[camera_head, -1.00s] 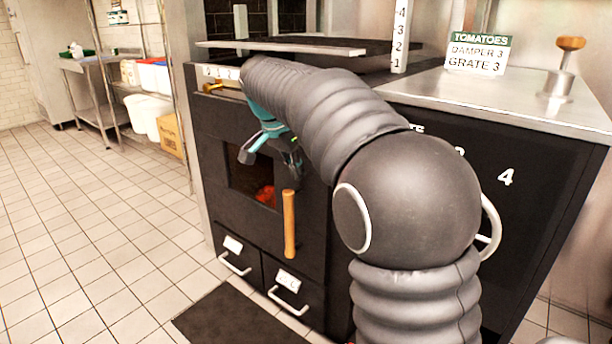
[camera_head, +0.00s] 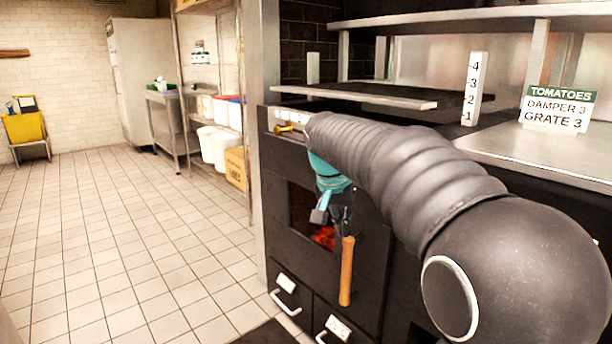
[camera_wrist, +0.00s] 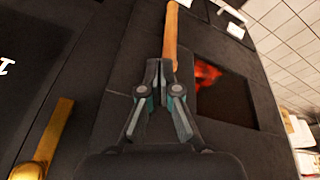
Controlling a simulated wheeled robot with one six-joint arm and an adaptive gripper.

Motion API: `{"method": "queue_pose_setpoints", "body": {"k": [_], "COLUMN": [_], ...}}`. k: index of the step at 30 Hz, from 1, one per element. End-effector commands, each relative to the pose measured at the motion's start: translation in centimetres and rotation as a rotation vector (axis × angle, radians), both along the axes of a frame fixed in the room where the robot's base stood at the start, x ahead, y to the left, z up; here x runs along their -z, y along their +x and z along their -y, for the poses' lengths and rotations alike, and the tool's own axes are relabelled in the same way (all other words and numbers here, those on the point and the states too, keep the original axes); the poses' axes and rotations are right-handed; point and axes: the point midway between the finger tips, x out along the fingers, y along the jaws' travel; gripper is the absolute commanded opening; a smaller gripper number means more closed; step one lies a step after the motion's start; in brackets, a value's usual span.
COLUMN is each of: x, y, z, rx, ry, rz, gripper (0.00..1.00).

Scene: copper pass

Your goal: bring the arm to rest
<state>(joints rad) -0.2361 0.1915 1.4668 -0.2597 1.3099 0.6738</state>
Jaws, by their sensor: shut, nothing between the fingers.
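My gripper (camera_head: 328,212) hangs from my grey arm in front of the dark oven door (camera_head: 372,235). Its fingers are shut and empty. In the wrist view the gripper (camera_wrist: 160,68) overlaps the near end of the wooden door handle (camera_wrist: 171,35); I cannot tell whether they touch. In the head view the handle (camera_head: 347,272) stands upright just below and right of the fingers. The oven window (camera_head: 300,208) shows an orange glow. My arm spans the right half of the head view and hides part of the oven front.
A sign reading TOMATOES, DAMPER 3, GRATE 3 (camera_head: 557,109) stands on the steel top, near a white scale (camera_head: 473,90). A metal shelf edge (camera_head: 355,97) juts above my arm. Drawers with white pulls (camera_head: 287,302) sit below the door. The tiled floor at left is clear.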

Motion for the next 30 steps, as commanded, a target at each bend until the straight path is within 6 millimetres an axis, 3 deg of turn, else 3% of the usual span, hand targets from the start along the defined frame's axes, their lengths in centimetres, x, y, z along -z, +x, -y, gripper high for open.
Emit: {"method": "queue_pose_setpoints", "body": {"k": [5,15,24,30], "x": [2.0,4.9,7.3,7.2], "y": [-4.3,-16.3,-26.1,-30.0], "z": [0.7,3.4,5.5,6.6], "rx": [-0.199,-0.475,-0.49,-0.444], "ry": [0.015,0.05,0.073,0.071], "rz": [-0.028,0.012,0.093,0.153], "gripper": [0.0,0.0,0.0,0.0]}}
